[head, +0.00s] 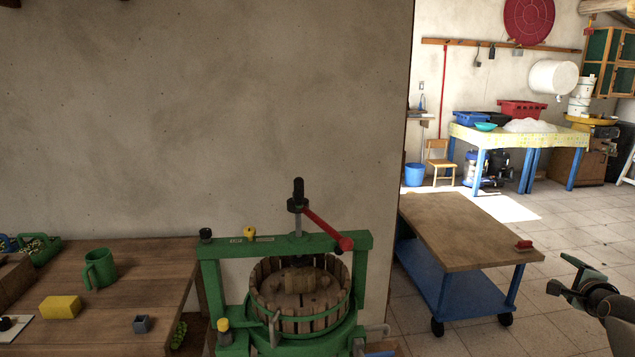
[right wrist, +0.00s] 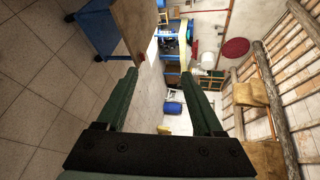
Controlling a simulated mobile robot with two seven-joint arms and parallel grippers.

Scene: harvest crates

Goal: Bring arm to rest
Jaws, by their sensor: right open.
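My right gripper (head: 567,273) is at the right edge in the head view, over the tiled floor and to the right of the wooden-topped cart. In the right wrist view its two green fingers (right wrist: 160,95) stand wide apart with nothing between them. Most of the right arm is cut off by the frame edge. My left gripper is not in the head view.
A green fruit press (head: 362,245) stands front centre. A wooden table (head: 130,300) at left holds a green mug (head: 100,269) and a yellow block (head: 60,307). The cart (head: 465,230) bears a small red object (head: 523,245). Tiled floor around my right gripper is clear.

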